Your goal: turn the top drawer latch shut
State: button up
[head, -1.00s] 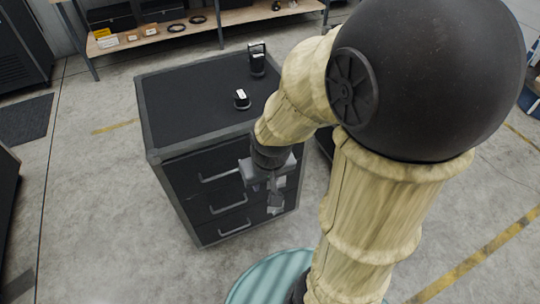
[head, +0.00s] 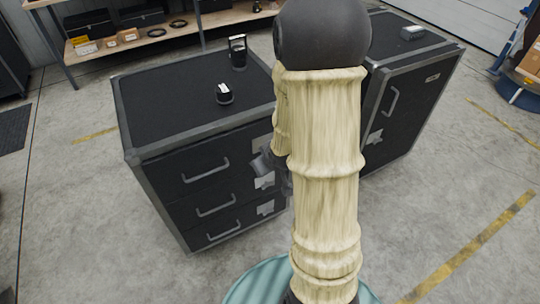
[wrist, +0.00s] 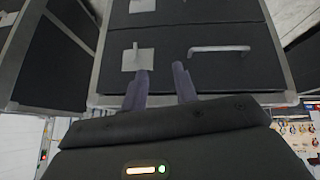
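The black drawer cabinet (head: 190,190) has three drawers, each with a bar handle and a pale latch plate to its right in the head view. The top drawer latch (head: 262,145) is partly hidden behind my arm. In the wrist view, which looks upside down, that latch (wrist: 135,58) is a pale plate with a small lever, left of the top drawer handle (wrist: 218,50). My gripper (wrist: 162,70) is open and empty, its fingertips just short of the drawer front, the left one near the plate's edge. Contact and the lever's exact turn cannot be told.
A second black cabinet (head: 405,100) stands to the right. A shelf (head: 150,38) is at the back.

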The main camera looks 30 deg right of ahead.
jog(key=d+f+t+b, duration=0.4)
jog(key=f+t+b, duration=0.1)
jog(key=f, duration=0.2)
jog(key=s+d+f+m+t+y+b, duration=0.1)
jog(key=d+f+t+b, duration=0.4)
jog(key=f, duration=0.2)
jog(key=shift+s+d+t, duration=0.2)
jog(key=shift+s+t, duration=0.1)
jog(key=shift+t, duration=0.1)
jog(key=shift+w+f+b, duration=0.15)
jog(key=shift+b, duration=0.3)
jog(key=w+b, duration=0.6)
jog(key=w, duration=1.1)
jog(key=shift+a+b, duration=0.35)
jog(key=shift+w, duration=0.1)
